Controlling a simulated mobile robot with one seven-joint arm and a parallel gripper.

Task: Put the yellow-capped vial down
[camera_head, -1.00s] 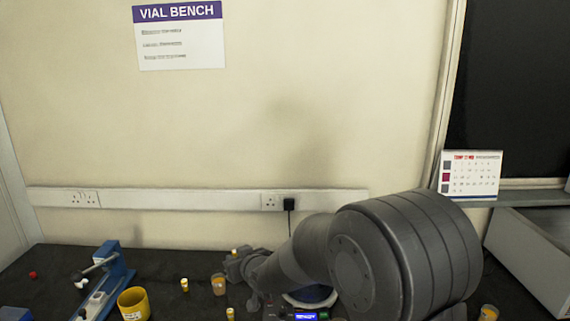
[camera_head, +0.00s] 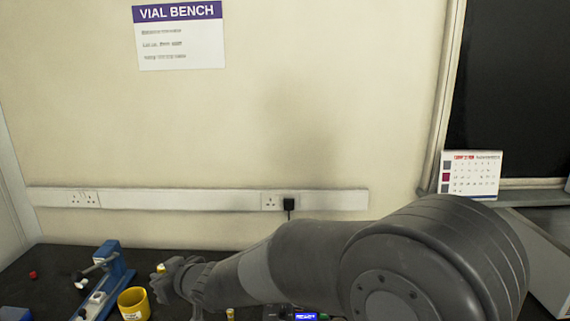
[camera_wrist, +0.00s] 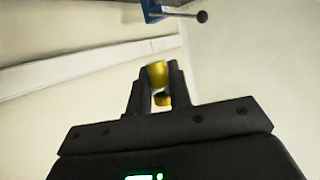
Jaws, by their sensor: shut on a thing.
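My gripper (camera_wrist: 157,82) is shut on the yellow-capped vial (camera_wrist: 157,74), whose yellow parts show between the two dark fingers in the wrist view. In the head view my gripper (camera_head: 166,283) is at the left end of my arm, above the dark bench. The vial's yellow top (camera_head: 161,268) just shows over it there. The rest of the vial is hidden by the gripper, and I cannot tell its exact tilt.
A blue bench device (camera_head: 117,268) with a lever stands to the left; its rod and black knob show in the wrist view (camera_wrist: 202,16). A yellow cup (camera_head: 133,303) stands close to my gripper. Another yellow-topped vial (camera_head: 230,313) stands below my arm. A red cap (camera_head: 33,275) lies far left.

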